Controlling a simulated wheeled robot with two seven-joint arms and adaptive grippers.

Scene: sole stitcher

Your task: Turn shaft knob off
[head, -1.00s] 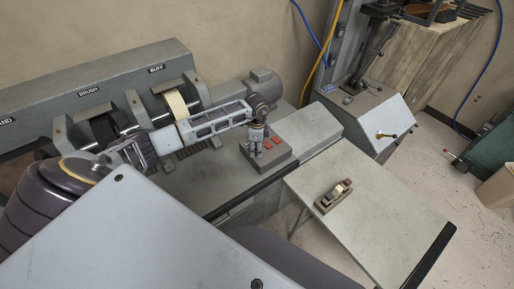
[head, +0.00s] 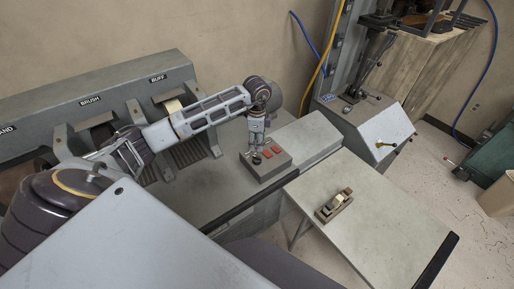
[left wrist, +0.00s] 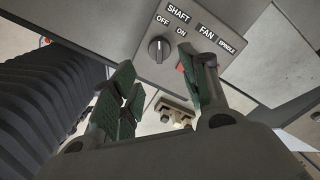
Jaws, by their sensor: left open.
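The shaft knob (left wrist: 160,49) is a round dark knob on a grey panel, under the labels SHAFT, OFF and ON. Its white mark points up in the left wrist view, roughly towards OFF. The grey control box (head: 272,169) with red buttons stands on the machine bench in the head view. My left gripper (head: 256,155) points down over the box's left part. In the left wrist view my left gripper (left wrist: 161,80) is open, its green-padded fingers apart with nothing between them. The knob shows just beyond the fingertips, apart from them. My right gripper is not in view.
A grey machine (head: 120,90) with BRUSH and BUFF labels runs along the wall behind my left arm. A grey side table (head: 385,220) bears a small brown-based object (head: 334,205). Another grey machine (head: 375,125) stands at the back right. A red button (left wrist: 182,69) lies beside the knob.

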